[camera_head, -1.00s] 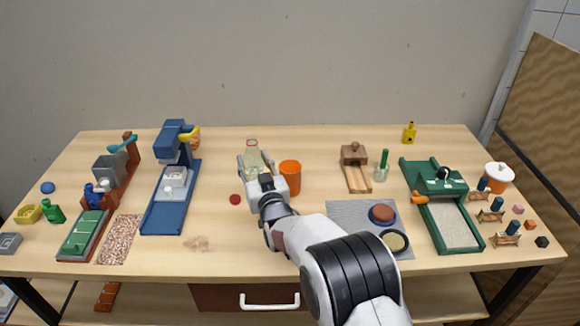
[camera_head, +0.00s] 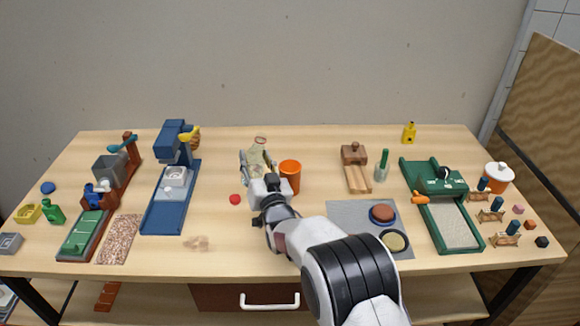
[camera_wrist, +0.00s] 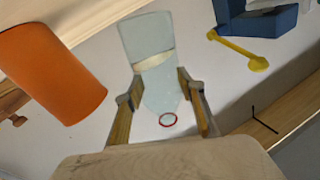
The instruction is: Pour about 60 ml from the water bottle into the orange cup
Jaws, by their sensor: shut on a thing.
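The clear water bottle (camera_head: 258,152) is held in my gripper (camera_head: 256,168), which is shut on it. In the head view the bottle leans slightly to the right beside the orange cup. In the wrist view the bottle (camera_wrist: 150,50) stands between my two fingers (camera_wrist: 160,100), with a pale slanted band across it. The orange cup (camera_head: 290,178) stands upright on the table just right of my gripper. It shows large at the left in the wrist view (camera_wrist: 55,75). No stream of water shows.
A red disc (camera_head: 235,199) lies left of my gripper. A blue machine (camera_head: 165,205) with a yellow lever stands farther left. A wooden block stand (camera_head: 355,178) and a grey mat (camera_head: 345,212) are to the right. The table behind the bottle is clear.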

